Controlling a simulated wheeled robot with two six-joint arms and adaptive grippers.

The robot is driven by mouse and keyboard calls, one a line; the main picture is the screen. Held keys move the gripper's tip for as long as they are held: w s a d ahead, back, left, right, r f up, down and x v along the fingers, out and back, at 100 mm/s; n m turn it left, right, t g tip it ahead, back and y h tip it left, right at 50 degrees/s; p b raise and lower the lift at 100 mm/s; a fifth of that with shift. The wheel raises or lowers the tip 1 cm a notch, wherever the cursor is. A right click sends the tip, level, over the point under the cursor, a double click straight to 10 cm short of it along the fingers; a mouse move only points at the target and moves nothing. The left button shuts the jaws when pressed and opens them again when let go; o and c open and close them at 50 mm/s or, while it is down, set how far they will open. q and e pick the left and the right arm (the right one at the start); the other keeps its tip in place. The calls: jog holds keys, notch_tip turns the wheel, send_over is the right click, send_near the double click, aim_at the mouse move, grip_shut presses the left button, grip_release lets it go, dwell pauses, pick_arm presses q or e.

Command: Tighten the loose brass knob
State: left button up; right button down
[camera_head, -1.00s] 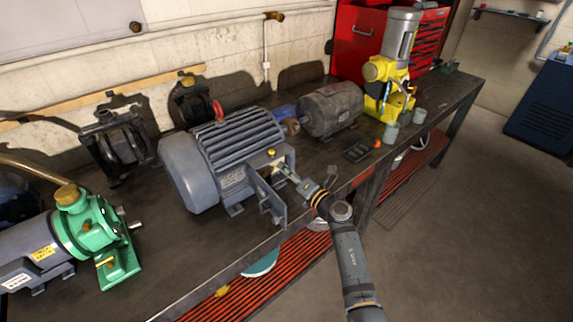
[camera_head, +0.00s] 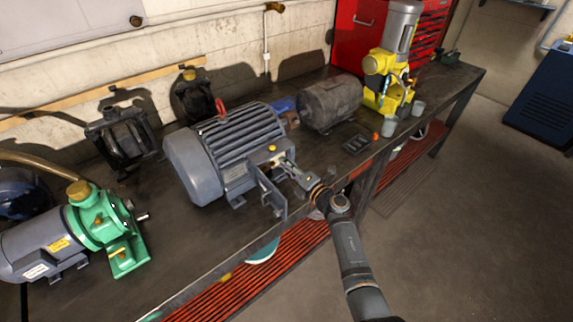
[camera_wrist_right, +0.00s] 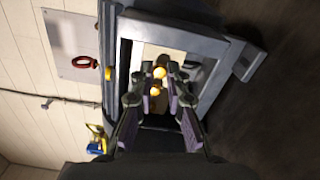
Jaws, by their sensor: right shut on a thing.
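The large grey motor (camera_head: 228,143) stands on the dark workbench, with a red lifting ring (camera_head: 222,108) on top and an open-framed bracket (camera_head: 266,190) at its near side. My right gripper (camera_head: 284,165) reaches to this side from the lower right. In the right wrist view, my right gripper (camera_wrist_right: 155,82) has its fingers on either side of a brass knob (camera_wrist_right: 160,72) and is shut on it. A second brass piece (camera_wrist_right: 154,91) shows just below, partly hidden by the fingers. The knob is hidden in the head view. My left gripper is out of view.
A green pump (camera_head: 103,218) stands at the left. A dark motor (camera_head: 330,103) and a yellow machine (camera_head: 388,68) stand farther along the bench. A small yellow cap (camera_head: 272,149) sits on the grey motor near my gripper. Open floor lies to the right.

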jog(key=shift+f, duration=0.1)
jog(key=c, duration=1.6)
grip_release()
jog(key=shift+s+d, duration=0.1)
jog(key=v, duration=1.2)
